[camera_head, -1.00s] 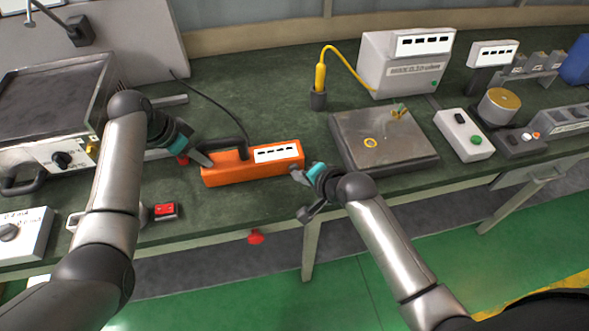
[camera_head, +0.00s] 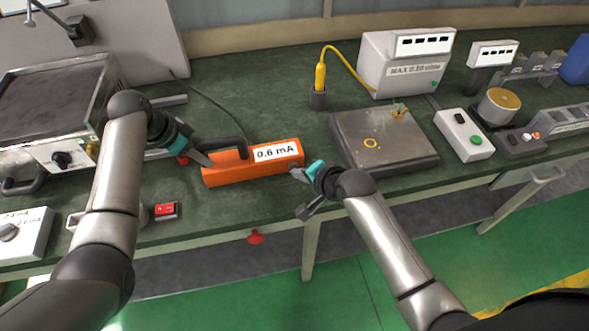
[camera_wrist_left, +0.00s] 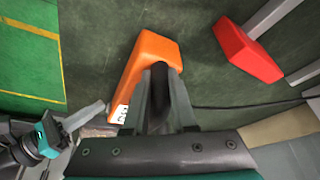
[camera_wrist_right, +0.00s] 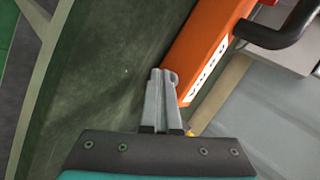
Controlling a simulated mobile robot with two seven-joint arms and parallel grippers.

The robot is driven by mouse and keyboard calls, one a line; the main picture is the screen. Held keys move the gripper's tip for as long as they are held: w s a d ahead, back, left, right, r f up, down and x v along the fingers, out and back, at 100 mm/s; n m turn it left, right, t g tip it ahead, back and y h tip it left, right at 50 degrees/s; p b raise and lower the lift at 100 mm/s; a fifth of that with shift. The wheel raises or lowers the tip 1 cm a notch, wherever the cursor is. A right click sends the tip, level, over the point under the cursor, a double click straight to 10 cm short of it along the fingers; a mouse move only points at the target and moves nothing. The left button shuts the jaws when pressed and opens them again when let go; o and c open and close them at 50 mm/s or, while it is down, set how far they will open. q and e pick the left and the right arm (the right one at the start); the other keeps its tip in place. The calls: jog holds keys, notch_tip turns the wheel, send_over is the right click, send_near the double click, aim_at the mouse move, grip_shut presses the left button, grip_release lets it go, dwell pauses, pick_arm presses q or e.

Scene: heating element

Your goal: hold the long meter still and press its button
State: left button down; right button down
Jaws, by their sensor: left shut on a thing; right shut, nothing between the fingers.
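The long meter (camera_head: 235,174) is an orange bar with a dark handle on top, lying on the green bench. Its white display reads 0.6 mA. The meter also shows in the left wrist view (camera_wrist_left: 146,62) and the right wrist view (camera_wrist_right: 202,45). My left gripper (camera_head: 208,163) is shut on the meter's dark handle (camera_wrist_left: 158,80). My right gripper (camera_head: 296,173) is shut and empty, with its fingertips at the meter's right end, beside the display. In the right wrist view its fingertips (camera_wrist_right: 165,78) are at a small grey round part on that end, which looks like the button.
A flat grey plate device (camera_head: 385,145) stands right of the meter. A red switch (camera_head: 165,210) lies near the front edge at left.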

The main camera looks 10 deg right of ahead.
jog(key=shift+s, duration=1.15)
jog(key=shift+s, duration=2.5)
pick_arm(q)
jog(key=c, duration=0.7)
grip_release()
jog(key=shift+o, duration=0.2)
